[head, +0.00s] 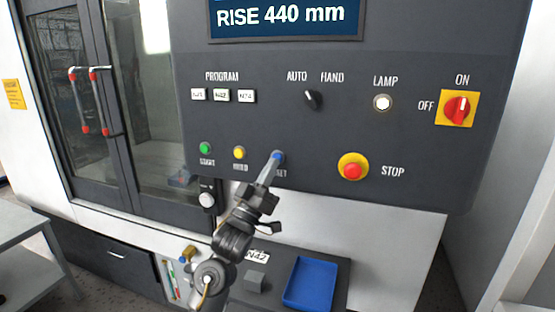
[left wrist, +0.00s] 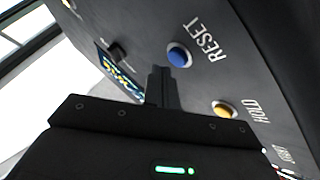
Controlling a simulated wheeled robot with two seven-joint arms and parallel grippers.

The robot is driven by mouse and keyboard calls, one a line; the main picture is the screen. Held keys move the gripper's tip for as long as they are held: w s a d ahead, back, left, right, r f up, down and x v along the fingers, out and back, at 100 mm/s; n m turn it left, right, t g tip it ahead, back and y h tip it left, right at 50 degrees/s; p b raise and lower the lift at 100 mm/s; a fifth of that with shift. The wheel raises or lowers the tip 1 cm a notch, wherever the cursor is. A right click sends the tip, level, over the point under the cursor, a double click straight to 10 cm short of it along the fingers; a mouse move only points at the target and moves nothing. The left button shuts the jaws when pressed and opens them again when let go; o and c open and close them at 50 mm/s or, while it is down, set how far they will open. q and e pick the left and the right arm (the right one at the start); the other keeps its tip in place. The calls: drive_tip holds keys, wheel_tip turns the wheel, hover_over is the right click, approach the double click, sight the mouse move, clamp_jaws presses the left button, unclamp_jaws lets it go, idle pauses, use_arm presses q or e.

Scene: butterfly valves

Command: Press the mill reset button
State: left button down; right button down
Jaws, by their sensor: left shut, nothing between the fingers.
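The blue reset button (head: 278,155) is on the dark control panel (head: 330,130), right of the yellow HOLD button (head: 239,153) and green START button (head: 205,148). In the left wrist view the reset button (left wrist: 179,55) shows clear beside its RESET label. My left gripper (head: 274,162) is shut and empty, its fingertips overlapping the lower part of the button in the head view. In the left wrist view the fingertips (left wrist: 159,72) are just left of and below the button; I cannot tell whether they touch the panel. My right gripper is not in view.
A red STOP button (head: 352,170) on yellow, a red OFF/ON switch (head: 458,107), a black AUTO/HAND knob (head: 312,98) and a lamp (head: 383,103) share the panel. A blue tray (head: 310,283) lies below. Doors with red-ended handles (head: 100,100) are at left.

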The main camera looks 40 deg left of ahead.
use_arm(q)
drive_tip(key=s, duration=0.1)
drive_tip(key=s+d, duration=0.1)
drive_tip(key=s, duration=0.1)
drive_tip(key=s+p, duration=0.1)
drive_tip(key=shift+s+d, duration=0.3)
drive_tip(key=shift+s, duration=0.05)
idle(1.4)
